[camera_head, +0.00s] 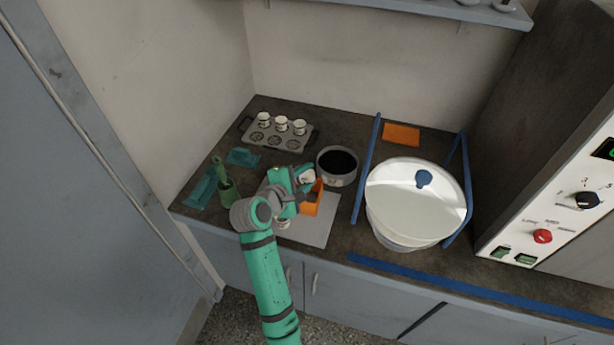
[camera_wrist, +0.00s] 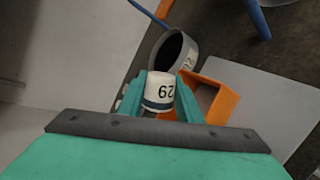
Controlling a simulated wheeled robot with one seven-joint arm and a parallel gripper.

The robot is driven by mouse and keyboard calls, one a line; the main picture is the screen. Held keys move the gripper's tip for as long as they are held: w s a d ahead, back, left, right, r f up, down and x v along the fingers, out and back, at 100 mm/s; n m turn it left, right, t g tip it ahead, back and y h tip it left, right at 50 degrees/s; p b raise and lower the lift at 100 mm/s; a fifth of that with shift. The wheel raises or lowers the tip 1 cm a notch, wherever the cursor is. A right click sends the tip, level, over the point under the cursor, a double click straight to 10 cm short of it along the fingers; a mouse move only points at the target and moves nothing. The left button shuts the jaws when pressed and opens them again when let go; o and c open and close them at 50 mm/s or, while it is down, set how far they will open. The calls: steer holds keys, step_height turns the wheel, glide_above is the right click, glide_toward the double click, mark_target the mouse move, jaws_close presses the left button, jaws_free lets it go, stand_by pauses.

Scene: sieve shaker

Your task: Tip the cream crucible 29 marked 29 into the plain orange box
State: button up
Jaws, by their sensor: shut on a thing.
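My gripper (camera_wrist: 161,98) is shut on the cream crucible 29 (camera_wrist: 159,92), a small cream cup with a dark band. Its mark shows in the wrist view, turned upside down in the picture. In the head view the crucible (camera_head: 307,175) looks tilted, close above and beside the plain orange box (camera_head: 312,207). The orange box (camera_wrist: 222,104) is just right of the crucible in the wrist view. I cannot tell whether they touch or whether anything has come out. My gripper (camera_head: 302,181) partly hides the box in the head view.
A dark round pan (camera_head: 337,181) stands behind the box. A grey tray (camera_head: 250,140) holds several cups at the back left. Another cup (camera_head: 283,224) is on the pale mat (camera_head: 318,232). A white lidded bowl (camera_head: 405,200) between blue rails stands right. A green holder (camera_head: 229,192) is left.

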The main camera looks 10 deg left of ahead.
stand_by(0.4)
steer(key=shift+d+m+y, duration=0.4)
steer(key=shift+m+y, duration=0.2)
steer(key=shift+m, duration=0.2)
steer(key=shift+m+y, duration=0.4)
steer(key=shift+d, duration=0.1)
steer(key=shift+d+m+y, duration=0.15)
steer(key=shift+m+y, duration=0.25)
steer(key=shift+y, duration=0.1)
steer(key=shift+d+r+m+g+y, duration=0.1)
steer(key=shift+m+g+y, duration=0.2)
steer(key=shift+m+y, duration=0.65)
steer(key=shift+d+m+y, duration=0.15)
steer(key=shift+m+y, duration=1.2)
